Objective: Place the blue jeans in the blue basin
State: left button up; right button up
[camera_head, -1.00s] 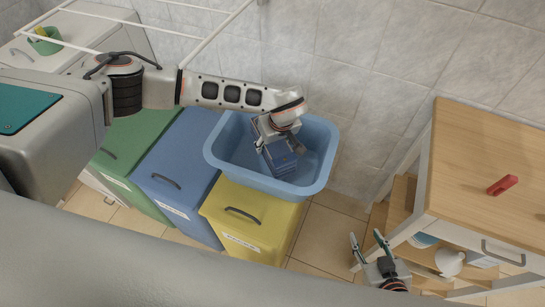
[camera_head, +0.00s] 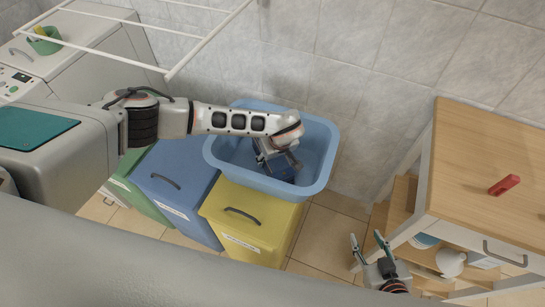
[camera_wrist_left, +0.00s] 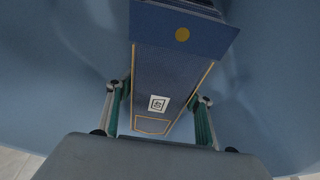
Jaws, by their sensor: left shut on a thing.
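The blue basin (camera_head: 318,180) rests on top of the bins against the tiled wall. My left gripper (camera_head: 279,164) reaches down inside it, shut on the folded blue jeans (camera_head: 280,167). In the left wrist view the jeans (camera_wrist_left: 172,75) sit between the two green-padded fingers (camera_wrist_left: 160,115), with the pale blue basin wall (camera_wrist_left: 265,60) around them. Whether the jeans touch the basin floor cannot be told. My right gripper (camera_head: 369,243) is open and empty at the lower right, away from the basin.
Blue (camera_head: 172,190), yellow (camera_head: 250,220) and green (camera_head: 150,200) lidded bins stand below the basin. A wooden-topped cabinet (camera_head: 490,150) with a red object (camera_head: 503,185) is at the right. A white drying rack (camera_head: 205,35) hangs above my left arm.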

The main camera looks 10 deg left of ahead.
pick_arm(q)
jog(key=shift+f, duration=0.15)
jog(key=o, duration=1.6)
jog(key=v, duration=1.2)
jog(key=shift+a, duration=0.1)
